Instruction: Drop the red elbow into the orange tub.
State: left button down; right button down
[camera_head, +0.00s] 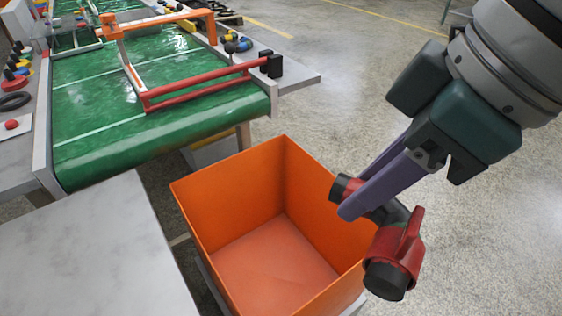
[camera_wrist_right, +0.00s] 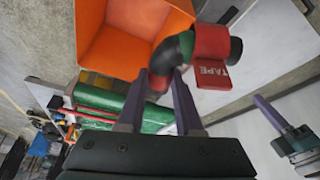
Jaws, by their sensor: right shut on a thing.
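The red elbow (camera_head: 400,247) is a bent pipe piece with red parts, a dark grey-green middle and black ends. In the right wrist view the elbow (camera_wrist_right: 211,43) shows a red flap lettered "TAPE". The tub's visible floor is empty. My left gripper (camera_wrist_right: 268,114) shows partly in the right wrist view, its jaw opening unclear.
A green conveyor (camera_head: 110,125) with an orange-and-red frame (camera_head: 195,90) stands behind the tub. A grey table (camera_head: 85,250) is left of the tub. Small coloured parts lie on side shelves at the back. The floor at right is clear.

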aim_at(276, 276)
jog(key=i+j+z, duration=0.1)
jog(key=i+j, duration=0.15)
jog(key=i, duration=0.25)
jog(key=i+j, duration=0.25)
jog(key=i, duration=0.2)
jog(key=l+z, duration=0.05)
